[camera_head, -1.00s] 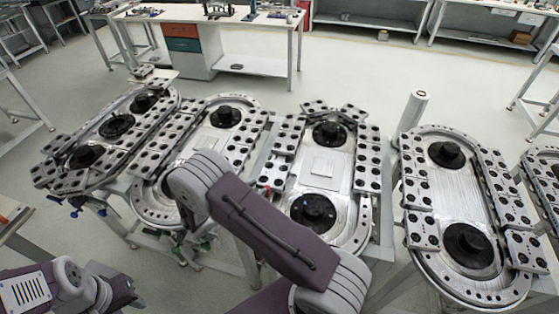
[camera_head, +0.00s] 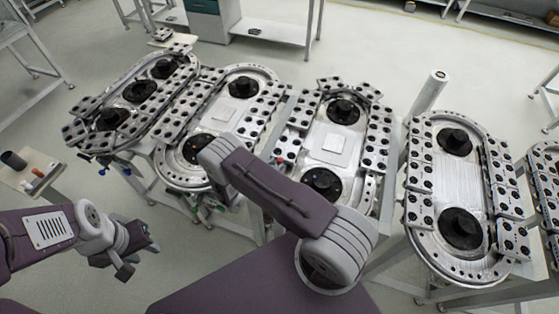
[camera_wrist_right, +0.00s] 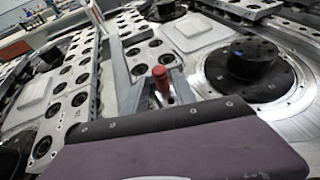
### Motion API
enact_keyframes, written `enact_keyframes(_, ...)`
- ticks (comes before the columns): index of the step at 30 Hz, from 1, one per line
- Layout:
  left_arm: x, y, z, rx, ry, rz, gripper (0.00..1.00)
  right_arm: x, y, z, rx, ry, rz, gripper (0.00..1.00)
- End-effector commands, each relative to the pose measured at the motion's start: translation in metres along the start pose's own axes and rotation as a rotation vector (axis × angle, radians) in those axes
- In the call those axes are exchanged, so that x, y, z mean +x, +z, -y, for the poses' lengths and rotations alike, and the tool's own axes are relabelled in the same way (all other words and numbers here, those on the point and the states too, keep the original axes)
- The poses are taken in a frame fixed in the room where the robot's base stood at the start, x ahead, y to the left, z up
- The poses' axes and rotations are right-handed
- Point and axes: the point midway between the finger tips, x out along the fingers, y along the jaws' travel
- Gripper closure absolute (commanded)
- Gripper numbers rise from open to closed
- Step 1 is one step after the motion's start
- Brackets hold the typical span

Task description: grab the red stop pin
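The red stop pin (camera_head: 279,160) is a small red spot at the left edge of the third track from the left in the head view.
Several oval metal tracks stand side by side on tables, with rows of drilled blocks and black hubs (camera_head: 460,228). A small side table (camera_head: 18,182) with a dark cup is at far left. A purple part fills the lower wrist view.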

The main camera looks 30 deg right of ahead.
Motion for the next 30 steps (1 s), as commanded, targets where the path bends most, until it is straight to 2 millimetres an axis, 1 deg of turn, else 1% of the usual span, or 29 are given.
enact_keyframes(1,-0.007,-0.001,0.0,0.0,0.0,-0.001,0.64,0.008,0.003,0.001,0.001,-0.004,0.0,0.68)
enact_keyframes(4,-0.009,-0.001,0.0,0.0,0.0,0.0,0.64,0.019,0.002,0.001,0.0,-0.002,0.0,0.68)
enact_keyframes(6,-0.008,-0.001,0.0,0.0,0.0,0.0,0.64,0.021,0.001,0.0,-0.001,-0.001,0.0,0.68)
enact_keyframes(11,-0.007,-0.001,0.0,0.0,0.0,0.0,0.64,0.021,0.0,0.0,-0.001,0.0,-0.001,0.68)
enact_keyframes(12,-0.007,-0.001,0.0,0.0,0.0,0.0,0.64,0.021,0.0,0.0,-0.001,0.0,-0.001,0.79)
enact_keyframes(14,-0.007,-0.001,0.0,0.0,0.0,0.0,0.64,0.021,0.0,0.0,-0.001,0.0,-0.001,0.96)
enact_keyframes(15,-0.007,-0.001,0.0,0.0,0.0,0.0,0.64,0.021,0.0,0.0,-0.001,0.0,-0.001,1.0)
enact_keyframes(25,-0.007,-0.001,0.0,0.0,0.0,0.0,0.64,0.02,0.002,-0.001,0.0,0.001,0.0,1.0)
enact_keyframes(28,-0.004,-0.001,0.0,0.0,0.0,0.0,0.64,0.018,0.009,-0.001,0.001,0.001,0.0,1.0)
enact_keyframes(30,-0.001,0.0,0.0,0.0,0.0,0.0,0.64,0.014,0.017,-0.001,0.002,0.001,0.001,1.0)
